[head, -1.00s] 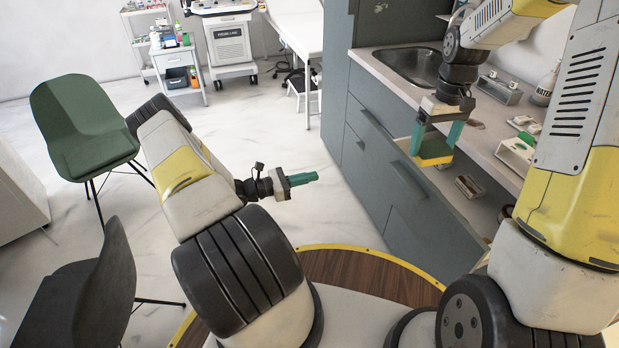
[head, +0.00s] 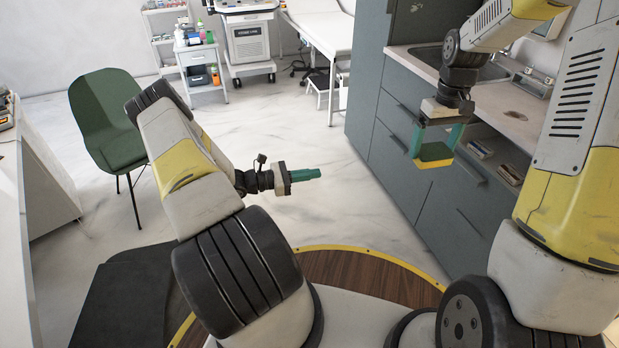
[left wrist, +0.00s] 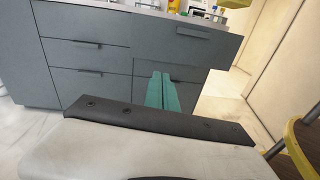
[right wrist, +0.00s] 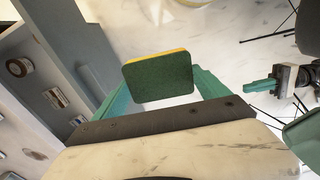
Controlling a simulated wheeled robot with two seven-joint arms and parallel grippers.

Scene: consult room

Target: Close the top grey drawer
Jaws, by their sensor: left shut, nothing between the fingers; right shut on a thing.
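The top grey drawer (head: 462,180) is pulled out from the grey cabinet, with small items inside. Its front and handle show at the upper middle of the left wrist view (left wrist: 150,25). My right gripper (head: 434,148) is shut on a green and yellow sponge (head: 434,155), in front of the drawer in the head view; the sponge hangs between the fingers in the right wrist view (right wrist: 158,80). My left gripper (head: 317,174) is shut and empty, over open floor left of the cabinet. I cannot tell whether anything touches the drawer.
Other grey drawers (left wrist: 88,56) are closed. The counter with a sink (head: 425,52) is above them. A green chair (head: 108,115) stands at the left, with a white desk (head: 48,180) beside it. The floor (head: 275,130) between chair and cabinet is clear.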

